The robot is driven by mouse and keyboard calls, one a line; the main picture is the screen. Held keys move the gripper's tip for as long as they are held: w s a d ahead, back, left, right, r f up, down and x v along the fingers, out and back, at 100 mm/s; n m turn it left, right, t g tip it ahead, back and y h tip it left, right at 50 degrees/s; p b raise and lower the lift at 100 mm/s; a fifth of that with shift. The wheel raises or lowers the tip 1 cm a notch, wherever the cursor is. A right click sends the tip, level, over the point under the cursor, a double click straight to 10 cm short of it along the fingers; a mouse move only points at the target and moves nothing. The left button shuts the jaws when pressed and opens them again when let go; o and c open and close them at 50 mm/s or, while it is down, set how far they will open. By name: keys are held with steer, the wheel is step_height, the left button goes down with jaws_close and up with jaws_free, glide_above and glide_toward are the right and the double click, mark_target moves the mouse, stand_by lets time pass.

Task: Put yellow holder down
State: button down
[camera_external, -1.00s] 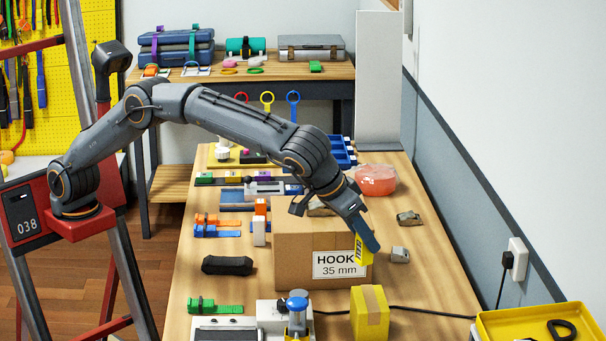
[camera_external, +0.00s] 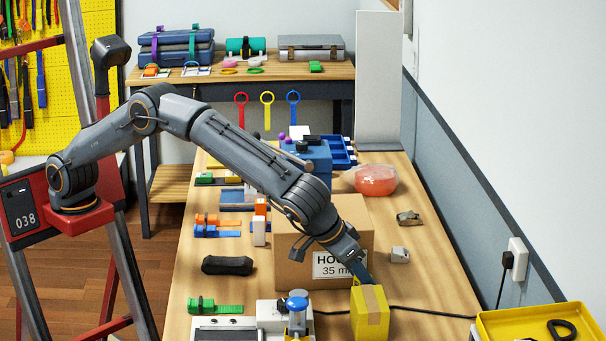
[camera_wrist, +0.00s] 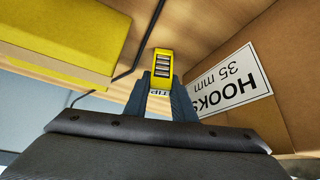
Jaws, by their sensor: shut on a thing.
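My gripper (camera_external: 364,276) is low between the cardboard box and the yellow block with a tan strip. In the wrist view, its fingers (camera_wrist: 161,98) are shut on the yellow holder (camera_wrist: 162,54), a small yellow piece with dark slots and a printed label. The wood tabletop shows beyond the holder; I cannot tell whether they touch. In the external view the holder is hidden, apparently behind the yellow block.
The cardboard box (camera_external: 292,262) marked HOOKS 35 mm stands close beside my gripper. The yellow block (camera_external: 356,318) stands on the other side, and it also fills the wrist view's upper left (camera_wrist: 60,35). A black cable (camera_external: 430,313) runs across the table (camera_external: 440,275).

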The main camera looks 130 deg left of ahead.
steer(key=shift+f, duration=0.1)
steer(key=c, duration=1.9)
jaws_free()
steer(key=shift+f, duration=0.1)
steer(key=o, duration=0.4)
steer(key=shift+r, duration=0.3)
steer(key=b+v, duration=0.1)
steer(key=v, duration=1)
steer(key=shift+d+r+b, duration=0.25)
steer(key=shift+r+b, duration=0.05)
steer(key=shift+b, duration=0.1)
